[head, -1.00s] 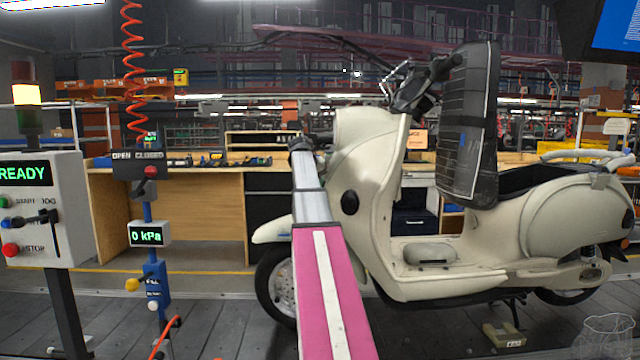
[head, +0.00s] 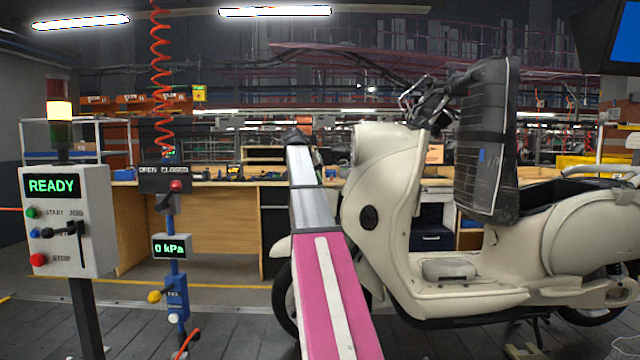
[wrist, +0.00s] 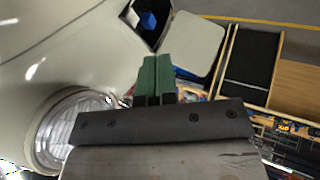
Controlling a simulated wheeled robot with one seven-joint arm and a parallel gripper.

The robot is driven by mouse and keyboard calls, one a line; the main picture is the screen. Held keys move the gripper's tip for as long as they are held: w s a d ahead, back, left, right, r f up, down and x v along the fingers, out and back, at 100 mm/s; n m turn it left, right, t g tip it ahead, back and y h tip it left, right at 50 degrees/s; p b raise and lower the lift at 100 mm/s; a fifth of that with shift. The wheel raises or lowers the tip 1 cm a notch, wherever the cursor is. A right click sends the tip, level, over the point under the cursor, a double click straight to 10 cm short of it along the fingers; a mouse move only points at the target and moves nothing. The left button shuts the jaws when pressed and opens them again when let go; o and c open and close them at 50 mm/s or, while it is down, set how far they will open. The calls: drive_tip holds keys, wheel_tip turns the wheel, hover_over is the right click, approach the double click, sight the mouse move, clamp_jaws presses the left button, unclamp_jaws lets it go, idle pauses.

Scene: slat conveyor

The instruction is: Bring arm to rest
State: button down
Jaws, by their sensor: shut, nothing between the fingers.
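My arm, with a pink and white link and a grey forearm, reaches forward in the middle of the head view. My gripper (wrist: 156,80) shows in the wrist view as two green fingers close together, shut and empty. In the head view the arm's far end is small and the fingers cannot be made out. A cream scooter (head: 385,190) stands upright just right of the arm. In the wrist view its body (wrist: 75,50) and round headlight (wrist: 75,125) are close to the left of the gripper.
A control box (head: 66,222) reading READY stands at the left. Next to it is a blue post (head: 172,265) with a 0 kPa display (head: 172,246) and a red coiled hose (head: 160,60). A wooden workbench (head: 222,230) is behind. The slatted floor between post and arm looks clear.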

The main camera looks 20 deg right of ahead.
idle(0.4)
drive_tip(key=s+a+f+n+y, duration=0.15)
drive_tip(key=a+f, duration=0.35)
drive_tip(key=f, duration=0.7)
drive_tip(key=s+a+f+n+y, duration=0.15)
drive_tip(key=a+f, duration=0.35)
drive_tip(key=f, duration=0.7)
drive_tip(key=s+a+f+n+y, duration=0.1)
drive_tip(key=s+a+f, duration=0.35)
drive_tip(key=f, duration=0.75)
drive_tip(key=s+a+f+y, duration=0.1)
drive_tip(key=s+a+f, duration=0.4)
drive_tip(key=f, duration=0.3)
drive_tip(key=s+a+f+n+g+y, duration=0.1)
drive_tip(key=s+a+f, duration=0.4)
drive_tip(key=s+f, duration=0.2)
drive_tip(key=s+a+f+n+y, duration=0.1)
drive_tip(key=s+a+f, duration=0.4)
drive_tip(key=s+f, duration=0.2)
wheel_tip(320, 180, down, 2)
drive_tip(key=shift+a+f+g, duration=0.15)
drive_tip(key=shift+a+g, duration=0.25)
